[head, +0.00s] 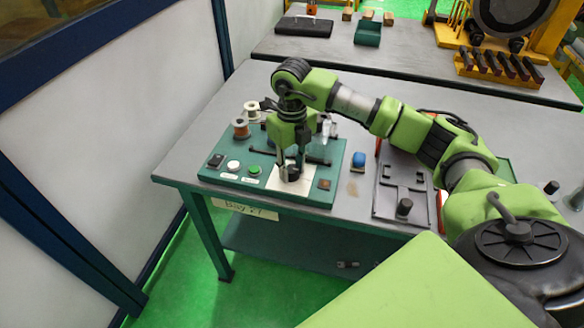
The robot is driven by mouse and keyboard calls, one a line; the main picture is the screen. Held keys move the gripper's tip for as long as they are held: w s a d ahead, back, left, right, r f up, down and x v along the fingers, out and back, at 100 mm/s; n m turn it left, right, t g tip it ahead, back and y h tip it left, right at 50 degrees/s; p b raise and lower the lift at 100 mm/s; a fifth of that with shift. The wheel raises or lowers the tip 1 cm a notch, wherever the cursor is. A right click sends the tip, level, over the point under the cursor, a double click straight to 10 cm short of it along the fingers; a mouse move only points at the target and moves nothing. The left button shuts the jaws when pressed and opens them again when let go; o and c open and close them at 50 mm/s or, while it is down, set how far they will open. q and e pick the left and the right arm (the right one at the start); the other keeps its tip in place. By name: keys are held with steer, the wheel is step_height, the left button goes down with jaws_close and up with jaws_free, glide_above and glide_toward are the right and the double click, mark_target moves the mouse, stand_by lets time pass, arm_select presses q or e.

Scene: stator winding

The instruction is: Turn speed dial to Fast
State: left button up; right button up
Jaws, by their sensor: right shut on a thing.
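The speed dial (293,174) is a small dark knob on a white square plate (302,186), set in the teal control panel (225,178) near the table's front edge. My right gripper (290,170) points down over the plate, shut on the dial. The fingers hide most of the dial, and its pointer and any speed marks cannot be read. My left gripper is not in view.
A white button (233,166), a green button (254,170) and a black switch (216,160) sit left on the panel. Wire spools (241,128) stand behind. A blue object (359,160) and a grey fixture (402,190) lie to the right.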

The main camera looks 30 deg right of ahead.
mark_target(291, 169)
steer(key=shift+r, duration=0.1)
stand_by(0.3)
steer(key=shift+w, duration=0.1)
steer(key=o, duration=1.1)
step_height(291, 169, up, 12)
steer(key=shift+f, duration=0.1)
